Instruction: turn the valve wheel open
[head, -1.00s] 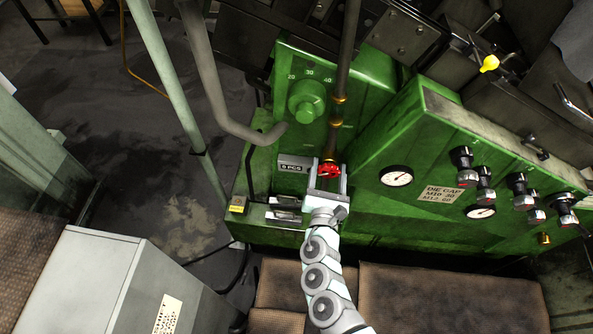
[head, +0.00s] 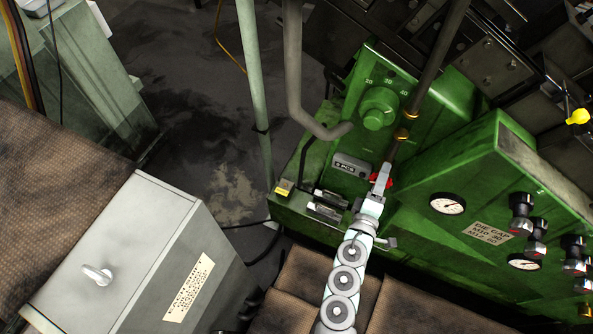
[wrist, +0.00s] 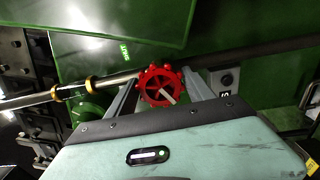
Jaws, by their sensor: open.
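The valve wheel is small, red and scalloped. In the wrist view the wheel (wrist: 152,76) faces me, with a pale spoke or mark across its middle. In the head view the wheel (head: 389,182) is mostly hidden behind my gripper, with only a red edge showing. My gripper (head: 381,177) is at the wheel, at the lower end of a brass-ringed pipe. In the wrist view my gripper (wrist: 163,78) is open, with one finger on each side of the wheel. I cannot tell whether the fingers touch the rim.
The pipe (head: 436,70) runs up from the wheel. A green knob with a dial (head: 379,108) and a small counter box (head: 352,165) sit left of it. A pressure gauge (head: 447,204) and black-topped knobs are to the right. A grey cabinet (head: 120,255) stands lower left.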

